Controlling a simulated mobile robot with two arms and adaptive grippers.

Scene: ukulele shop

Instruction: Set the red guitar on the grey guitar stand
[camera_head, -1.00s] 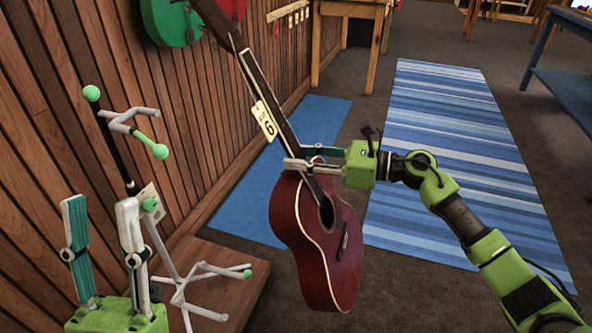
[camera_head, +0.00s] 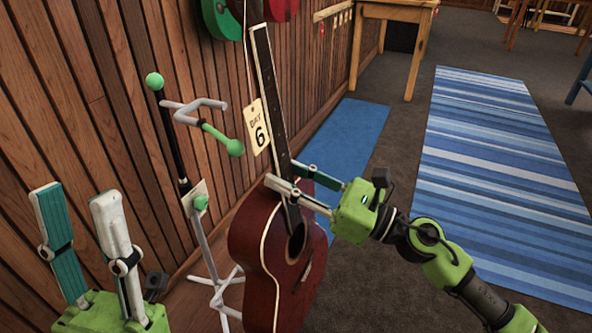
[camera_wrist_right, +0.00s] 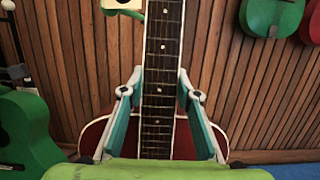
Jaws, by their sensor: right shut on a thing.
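The red guitar (camera_head: 272,262) hangs nearly upright in the head view, its neck gripped by my right gripper (camera_head: 300,180). A tag reading "DAY 6" (camera_head: 257,127) hangs by the neck. In the right wrist view the fingers (camera_wrist_right: 158,100) close on both sides of the fretboard (camera_wrist_right: 160,75), with the red body below. The grey guitar stand (camera_head: 205,245), with green-tipped forked arms, stands just left of the guitar by the wall; the guitar hides part of its base. My left gripper (camera_head: 85,225) is open and empty at the lower left, in front of the stand.
A wood-plank wall (camera_head: 120,90) runs along the left, with green and red instruments (camera_head: 225,15) hung on it. A green instrument (camera_wrist_right: 22,130) shows left in the wrist view. A wooden table (camera_head: 395,12) stands behind. Blue mats (camera_head: 350,150) lie on the open floor to the right.

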